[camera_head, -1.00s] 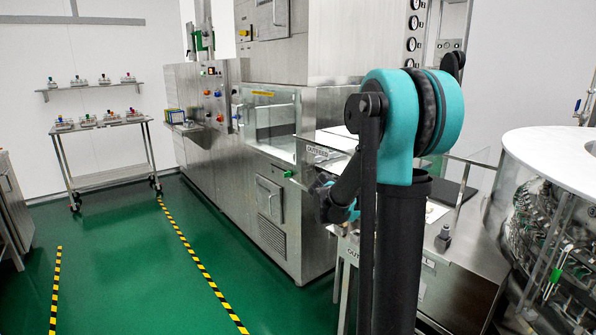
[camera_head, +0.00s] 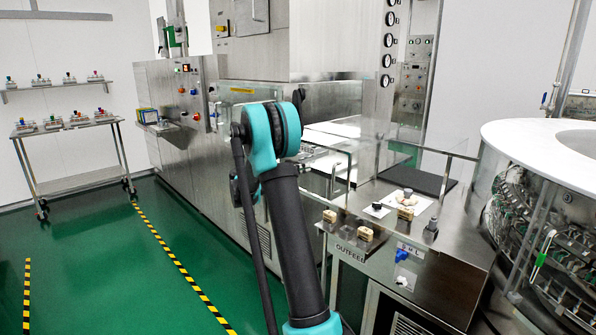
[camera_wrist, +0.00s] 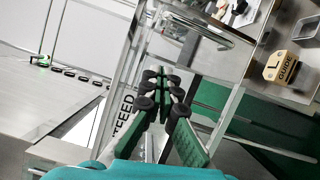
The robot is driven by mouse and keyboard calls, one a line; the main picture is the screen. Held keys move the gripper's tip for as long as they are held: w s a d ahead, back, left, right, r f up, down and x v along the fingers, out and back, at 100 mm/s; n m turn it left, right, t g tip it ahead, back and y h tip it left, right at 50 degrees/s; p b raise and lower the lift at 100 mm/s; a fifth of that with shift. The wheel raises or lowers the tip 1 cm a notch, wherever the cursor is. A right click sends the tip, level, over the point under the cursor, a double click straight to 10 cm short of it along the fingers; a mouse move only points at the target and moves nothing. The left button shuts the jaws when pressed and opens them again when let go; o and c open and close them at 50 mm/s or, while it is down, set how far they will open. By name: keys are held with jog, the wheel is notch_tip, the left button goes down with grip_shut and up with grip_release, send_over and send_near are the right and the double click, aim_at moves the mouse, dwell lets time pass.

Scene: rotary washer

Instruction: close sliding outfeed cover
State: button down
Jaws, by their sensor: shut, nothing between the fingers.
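The sliding outfeed cover appears to be a clear panel with bright metal edges; part of it shows above the outfeed table in the head view (camera_head: 338,172). The wrist view shows a clear panel with "FEED" lettering (camera_wrist: 122,117) and a rounded metal bar (camera_wrist: 200,28) that looks like a handle. My gripper (camera_wrist: 167,82) is shut and empty. Its dark fingertips lie below the bar in the picture, apparently apart from it. Whether they touch the panel cannot be told. In the head view my own arm hides the fingers and part of the panel.
The steel outfeed table (camera_head: 465,235) holds small parts and a wooden block (camera_head: 364,234). A "GUIDE" block (camera_wrist: 280,66) shows in the wrist view. A round white-topped machine (camera_head: 515,140) stands at right. Green floor (camera_head: 90,255) at left is clear.

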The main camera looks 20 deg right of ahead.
jog(key=s+d, duration=0.4)
jog(key=d, duration=0.3)
jog(key=shift+r, duration=0.45)
jog(key=shift+s+d, duration=0.1)
jog(key=s+d, duration=0.4)
jog(key=s, duration=0.7)
jog(key=s+d, duration=0.4)
jog(key=s, duration=0.8)
jog(key=s+d, duration=0.4)
jog(key=s, duration=0.8)
jog(key=shift+s+d, duration=0.2)
jog(key=shift+d, duration=0.15)
